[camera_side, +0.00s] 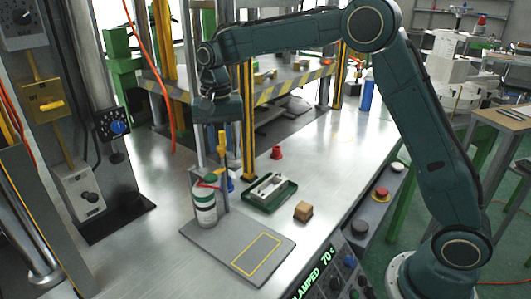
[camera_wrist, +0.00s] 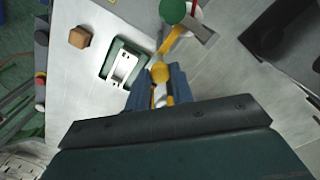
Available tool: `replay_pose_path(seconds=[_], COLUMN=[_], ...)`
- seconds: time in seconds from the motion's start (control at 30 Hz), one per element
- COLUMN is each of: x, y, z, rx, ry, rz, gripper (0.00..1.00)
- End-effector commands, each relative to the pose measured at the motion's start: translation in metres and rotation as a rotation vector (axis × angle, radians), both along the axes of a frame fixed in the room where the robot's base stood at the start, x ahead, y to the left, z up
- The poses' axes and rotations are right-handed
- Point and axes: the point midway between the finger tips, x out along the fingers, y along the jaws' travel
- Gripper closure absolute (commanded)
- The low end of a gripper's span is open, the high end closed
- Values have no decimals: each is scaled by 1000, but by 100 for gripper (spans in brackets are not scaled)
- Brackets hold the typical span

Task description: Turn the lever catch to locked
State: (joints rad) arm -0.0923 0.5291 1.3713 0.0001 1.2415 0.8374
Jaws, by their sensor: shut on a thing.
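The lever catch shows as a yellow arm with a rounded yellow end (camera_wrist: 160,72) in the wrist view, running up toward a green-topped white cylinder (camera_wrist: 173,10). The blue fingers of my gripper (camera_wrist: 159,84) are shut on that yellow end. In the side view the yellow lever (camera_side: 222,143) stands under my gripper, behind and above the green-and-white cylinder (camera_side: 204,205). My fingers are too small there to make out clearly. The catch's exact angle and its seat are hard to tell.
A green tray (camera_side: 286,196) with a pale mould lies right of the cylinder; it also shows in the wrist view (camera_wrist: 107,63). A tan block (camera_side: 303,211) and a red cone (camera_side: 276,152) are nearby. A grey plate (camera_side: 215,250) lies in front. A panel (camera_side: 320,275) reads "CLAMPED 70".

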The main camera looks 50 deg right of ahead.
Motion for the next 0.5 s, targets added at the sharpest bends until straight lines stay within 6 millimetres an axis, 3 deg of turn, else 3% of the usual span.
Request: replay_pose_path(seconds=[0.27,0.3,0.4,0.5], x=[0,0,0,0], y=[1,1,1,0], z=[2,2,1,1], rx=[0,1,0,1], ry=[-3,-4,-3,-2], rz=[3,3,2,1], gripper=[100,75,55,55])
